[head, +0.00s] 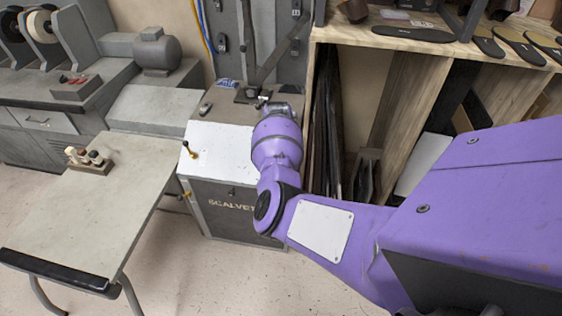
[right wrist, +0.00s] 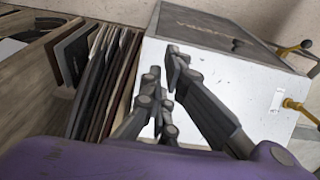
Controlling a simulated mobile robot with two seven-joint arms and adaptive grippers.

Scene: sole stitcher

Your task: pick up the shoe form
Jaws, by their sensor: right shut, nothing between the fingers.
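My right gripper (head: 266,98) is at the end of the purple arm, above the white top of the sole stitcher (head: 222,146). In the right wrist view its two dark fingers (right wrist: 165,78) are close together over the stitcher's white panel (right wrist: 215,75), shut and empty. Two dark brown rounded pieces, which may be shoe forms, stand on the wooden shelf at the top of the head view: one near the middle (head: 356,11), one farther right (head: 503,8). The top edge cuts both off. No shoe form is clear in the right wrist view. My left gripper is out of view.
A grey-green table (head: 125,185) with a small block of bottle-like items (head: 88,160) stands at left. Several thin dark sheets (right wrist: 98,75) stand upright beside the stitcher. Flat soles (head: 413,33) lie on the shelf.

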